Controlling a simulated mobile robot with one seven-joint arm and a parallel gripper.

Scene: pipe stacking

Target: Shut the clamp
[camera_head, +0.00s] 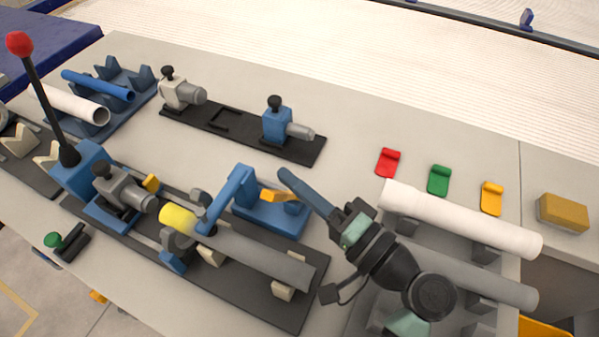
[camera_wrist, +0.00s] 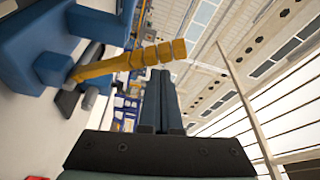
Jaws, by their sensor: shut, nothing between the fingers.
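I cannot tell whether the arm presses on the pipe. The clamp's orange handle (camera_head: 280,195) points right, towards my gripper (camera_head: 284,174). My gripper's blue fingers are together and empty, with their tips close to the handle. In the wrist view the handle (camera_wrist: 120,63) crosses left of and beyond my fingertips (camera_wrist: 160,72); contact is unclear. The clamp body (camera_wrist: 30,45) shows at left.
A white pipe (camera_head: 460,218) and a grey pipe (camera_head: 470,272) lie on supports at right, by my arm. Red, green and yellow tags (camera_head: 438,180) lie behind them. A red-knobbed lever (camera_head: 45,95) stands at left. Bare bench lies behind the clamp.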

